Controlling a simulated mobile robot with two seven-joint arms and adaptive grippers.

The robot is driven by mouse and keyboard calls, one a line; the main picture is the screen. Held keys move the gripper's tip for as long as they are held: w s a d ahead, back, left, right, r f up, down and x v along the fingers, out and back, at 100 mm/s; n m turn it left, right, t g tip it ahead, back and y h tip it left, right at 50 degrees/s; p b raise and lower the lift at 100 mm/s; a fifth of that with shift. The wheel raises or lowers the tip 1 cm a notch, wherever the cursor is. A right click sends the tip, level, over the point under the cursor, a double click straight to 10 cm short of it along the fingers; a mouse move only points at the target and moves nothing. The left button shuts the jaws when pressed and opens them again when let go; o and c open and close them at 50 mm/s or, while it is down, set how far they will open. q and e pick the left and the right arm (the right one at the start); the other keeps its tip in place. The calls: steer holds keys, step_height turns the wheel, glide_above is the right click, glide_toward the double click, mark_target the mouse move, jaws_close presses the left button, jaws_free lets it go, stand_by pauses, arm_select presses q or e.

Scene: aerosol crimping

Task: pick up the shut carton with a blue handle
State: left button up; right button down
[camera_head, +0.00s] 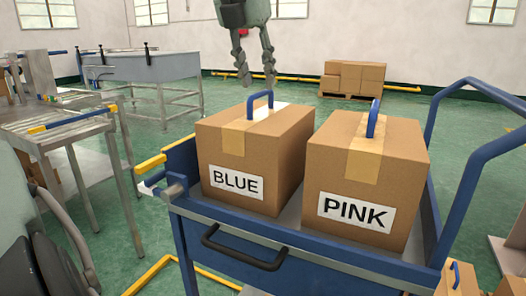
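A shut brown carton labelled BLUE (222,165) stands on the left of a blue cart (225,262), tape over its top. A blue handle (260,95) arches up from its lid. A second shut carton labelled PINK (330,165) stands to its right, also with a blue handle (372,118). My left gripper (258,83) hangs down from the top of the view, above or behind the BLUE carton's handle. Its two fingers are spread and nothing shows between them. I cannot tell whether a fingertip touches the handle. My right gripper is not in view.
The cart's blue push rail (478,155) rises at the right. More cartons sit at the lower right, one with a blue handle (456,274). A roller conveyor (60,130) and a grey table (150,68) stand at the left. Cartons on a pallet (352,76) stand at the back.

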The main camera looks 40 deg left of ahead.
mark_target(261, 93)
arm_select(q)
steer(key=x, duration=0.4)
steer(key=shift+w+f, duration=0.1)
steer(key=shift+f, duration=0.3)
steer(key=shift+c, duration=0.4)
jaws_close()
steer(key=shift+w+r, duration=0.1)
steer(key=shift+r, duration=0.15)
